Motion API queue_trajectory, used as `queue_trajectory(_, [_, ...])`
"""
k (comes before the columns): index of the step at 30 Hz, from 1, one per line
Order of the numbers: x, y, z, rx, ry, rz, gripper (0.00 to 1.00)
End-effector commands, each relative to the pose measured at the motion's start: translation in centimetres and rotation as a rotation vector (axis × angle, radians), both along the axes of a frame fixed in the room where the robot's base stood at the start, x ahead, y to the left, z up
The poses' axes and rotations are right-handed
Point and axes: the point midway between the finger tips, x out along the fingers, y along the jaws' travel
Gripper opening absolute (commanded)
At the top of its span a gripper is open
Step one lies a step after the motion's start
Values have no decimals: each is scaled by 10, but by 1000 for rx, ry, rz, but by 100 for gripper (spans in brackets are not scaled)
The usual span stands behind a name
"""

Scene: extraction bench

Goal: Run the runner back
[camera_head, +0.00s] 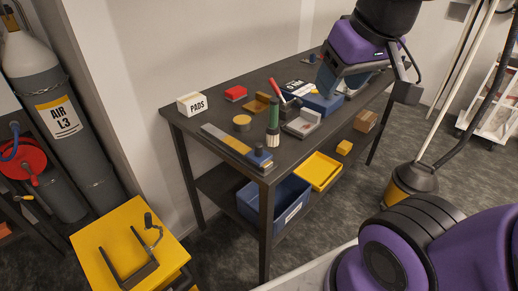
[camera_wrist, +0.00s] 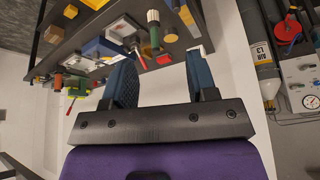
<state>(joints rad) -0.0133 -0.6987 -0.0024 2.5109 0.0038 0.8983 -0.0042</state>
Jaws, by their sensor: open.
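A long flat rail (camera_head: 226,138), grey with a yellow stretch, lies on the dark bench along its near left part. A small blue and dark block (camera_head: 260,157), which looks like the runner, sits at the rail's near right end, by the bench's front corner. My gripper (camera_wrist: 162,70) is open, with nothing between its two dark blue fingers. In the head view it is above the far right part of the bench, well apart from the rail and block. Its fingertips are not clear there. I cannot pick out the runner surely in the wrist view.
A green and white bottle-like thing (camera_head: 273,125) stands close behind the block. A round tan tin (camera_head: 242,122), a white PADS box (camera_head: 191,104) and a grey tray (camera_head: 301,122) are nearby. A blue bin (camera_head: 274,203) and yellow tray (camera_head: 318,171) sit below.

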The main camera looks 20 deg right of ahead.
Motion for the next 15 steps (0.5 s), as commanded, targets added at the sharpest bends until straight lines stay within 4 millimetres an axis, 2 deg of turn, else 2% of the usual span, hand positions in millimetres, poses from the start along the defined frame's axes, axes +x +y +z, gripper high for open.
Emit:
queue_trajectory(8, [63,6,-20,-1,114,46,53])
queue_trajectory(15, [118,15,-51,-8,208,86,53])
